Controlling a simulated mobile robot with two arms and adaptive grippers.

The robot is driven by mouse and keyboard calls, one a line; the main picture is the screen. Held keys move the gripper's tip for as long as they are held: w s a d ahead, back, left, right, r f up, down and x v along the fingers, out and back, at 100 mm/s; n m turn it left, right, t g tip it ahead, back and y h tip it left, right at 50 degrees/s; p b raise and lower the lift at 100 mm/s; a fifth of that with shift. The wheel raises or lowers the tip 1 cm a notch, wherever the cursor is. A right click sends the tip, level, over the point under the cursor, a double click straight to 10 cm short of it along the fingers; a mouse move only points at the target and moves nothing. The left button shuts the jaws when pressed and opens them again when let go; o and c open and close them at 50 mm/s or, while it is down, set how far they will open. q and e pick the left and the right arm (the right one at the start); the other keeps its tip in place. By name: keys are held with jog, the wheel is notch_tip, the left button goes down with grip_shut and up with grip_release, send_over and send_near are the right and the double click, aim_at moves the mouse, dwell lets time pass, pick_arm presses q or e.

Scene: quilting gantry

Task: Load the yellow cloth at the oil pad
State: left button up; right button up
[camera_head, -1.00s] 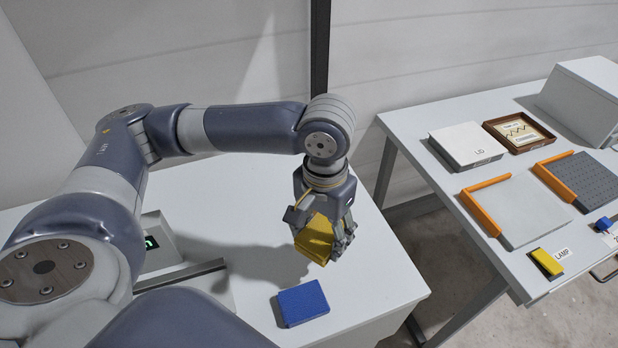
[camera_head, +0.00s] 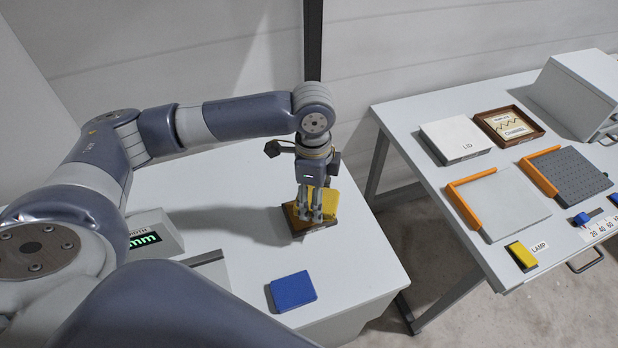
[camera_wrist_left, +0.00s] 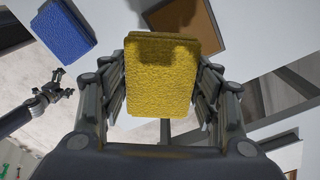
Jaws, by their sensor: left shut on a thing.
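The yellow cloth (camera_head: 331,202) is a thick block held in my left gripper (camera_head: 318,214). In the left wrist view the cloth (camera_wrist_left: 160,78) sits between the fingers, which are shut on it. A brown pad (camera_head: 297,224), likely the oil pad, lies on the left table under the gripper and is partly hidden. It also shows beyond the cloth in the left wrist view (camera_wrist_left: 203,22). I cannot tell whether the cloth touches it. My right gripper (camera_wrist_left: 64,82) shows small at the left of the left wrist view, its fingers apart and empty.
A blue block (camera_head: 293,291) lies near the left table's front. A display (camera_head: 150,238) stands to the left. The right table (camera_head: 420,165) holds a white lid box (camera_head: 455,138), orange-edged plates (camera_head: 507,203) and a yellow lamp block (camera_head: 522,256). A gap separates the tables.

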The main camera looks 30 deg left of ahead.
pick_arm(q)
jog(key=m, duration=0.1)
jog(key=w+m+p, duration=0.1)
jog(key=shift+a+m, duration=0.3)
jog(key=shift+a, duration=0.05)
jog(key=m, duration=0.1)
jog(key=m+p, duration=0.1)
jog(key=shift+w+a+f+m, duration=0.15)
jog(key=shift+w+a+m, duration=0.15)
jog(key=shift+w+a, duration=0.1)
jog(key=m+p, duration=0.1)
jog(key=w+a+m+p, duration=0.1)
jog(key=m, duration=0.1)
jog(key=shift+f+m, duration=0.3)
jog(key=shift+f, duration=0.1)
jog(key=f+m+b, duration=0.1)
jog(key=f+b, duration=0.3)
jog(key=a+f+m+b, duration=0.1)
jog(key=f+b, duration=0.1)
jog(key=shift+w+f+m, duration=0.25)
jog(key=shift+f+m, duration=0.05)
jog(key=shift+f, duration=0.1)
jog(key=shift+d+f+b, duration=0.1)
jog(key=shift+f+b, duration=0.25)
jog(key=shift+f, duration=0.1)
jog(key=shift+s+f+p, duration=0.1)
jog(key=shift+p, duration=0.35)
dwell(1.9)
